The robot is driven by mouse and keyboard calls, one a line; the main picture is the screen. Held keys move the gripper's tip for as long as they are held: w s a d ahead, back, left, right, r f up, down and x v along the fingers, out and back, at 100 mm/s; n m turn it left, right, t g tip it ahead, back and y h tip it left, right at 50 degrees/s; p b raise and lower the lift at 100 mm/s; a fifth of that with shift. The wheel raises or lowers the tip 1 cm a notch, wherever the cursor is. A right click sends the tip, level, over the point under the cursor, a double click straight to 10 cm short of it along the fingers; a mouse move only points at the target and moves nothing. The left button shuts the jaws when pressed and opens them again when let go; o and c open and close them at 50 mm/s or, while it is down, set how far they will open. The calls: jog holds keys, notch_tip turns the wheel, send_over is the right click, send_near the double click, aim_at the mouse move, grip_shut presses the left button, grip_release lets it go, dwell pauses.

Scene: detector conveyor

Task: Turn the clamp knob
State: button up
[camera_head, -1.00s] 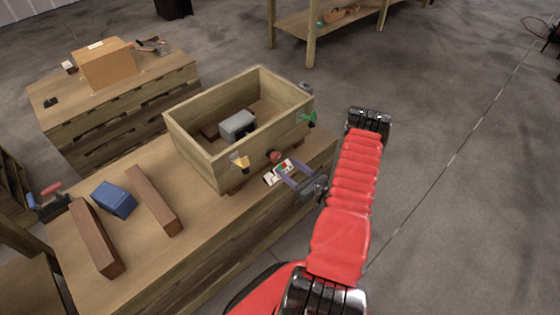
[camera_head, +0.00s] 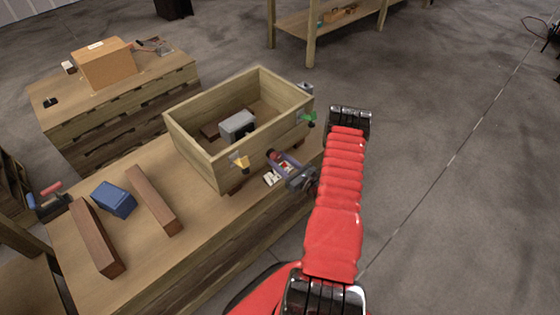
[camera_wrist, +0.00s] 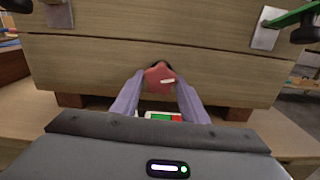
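The clamp knob is a red, lobed knob with a small white mark; it sits on the front wall of the wooden crate (camera_head: 205,165). It shows in the wrist view (camera_wrist: 160,77) at the centre, and in the head view (camera_head: 271,153) it is partly hidden. My gripper (camera_wrist: 160,84) has two purple fingers, one on each side of the knob. They are spread, with the knob between their tips; contact is not clear. In the head view my gripper (camera_head: 278,160) reaches the crate front from the right.
A white card with green and red marks (camera_wrist: 163,117) lies below the knob. A yellow latch (camera_head: 240,162) and a green latch (camera_head: 309,118) flank it. A grey block (camera_head: 237,123) is inside the crate. A blue block (camera_head: 113,198) lies left on the bench.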

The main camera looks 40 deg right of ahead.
jog(key=c, duration=0.6)
jog(key=shift+m, duration=0.4)
jog(key=shift+m, duration=2.5)
jog(key=o, duration=1.1)
jog(key=shift+c, duration=0.2)
jog(key=shift+s, duration=0.15)
jog(key=s, duration=1.3)
jog(key=shift+s+d, duration=0.2)
jog(key=shift+s, duration=0.1)
